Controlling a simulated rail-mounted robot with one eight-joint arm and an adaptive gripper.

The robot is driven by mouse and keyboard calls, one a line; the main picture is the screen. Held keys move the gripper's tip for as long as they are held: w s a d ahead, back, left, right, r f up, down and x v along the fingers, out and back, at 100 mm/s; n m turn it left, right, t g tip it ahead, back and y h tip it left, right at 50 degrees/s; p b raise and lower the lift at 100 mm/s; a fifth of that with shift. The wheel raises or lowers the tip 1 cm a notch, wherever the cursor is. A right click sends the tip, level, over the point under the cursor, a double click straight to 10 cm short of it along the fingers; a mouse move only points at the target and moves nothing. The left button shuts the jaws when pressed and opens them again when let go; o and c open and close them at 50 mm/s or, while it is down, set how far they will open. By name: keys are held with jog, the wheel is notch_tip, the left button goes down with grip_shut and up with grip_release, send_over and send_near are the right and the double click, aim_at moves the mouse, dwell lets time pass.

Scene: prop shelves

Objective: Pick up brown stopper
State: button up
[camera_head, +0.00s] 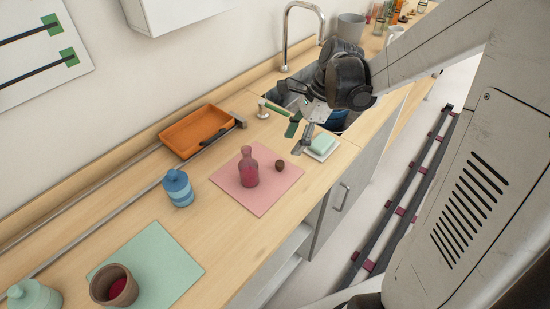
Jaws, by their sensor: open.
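The brown stopper (280,165) is a small dark round piece lying on the pink mat (262,203). It is just right of a pinkish-red glass bottle (248,170) that stands upright on the same mat, with a small gap between them. My gripper (295,140) is open and empty. In the picture it is above and slightly right of the stopper, near the sink edge and a soap dish. Its exact height over the counter is hard to tell.
A soap dish with a green bar (322,145) is close beside my gripper. An orange tray (194,131), a blue jar (178,188), a green mat (150,257) with a brown cup (114,286) and a tall faucet (302,10) are around. Bare counter lies between the mats.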

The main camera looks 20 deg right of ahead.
aim_at(280, 163)
jog(key=x, duration=1)
jog(key=shift+w+r+b, duration=0.1)
jog(key=shift+b, duration=0.2)
jog(key=shift+c, duration=0.5)
jog(key=c, duration=0.8)
jog(key=shift+r, duration=0.1)
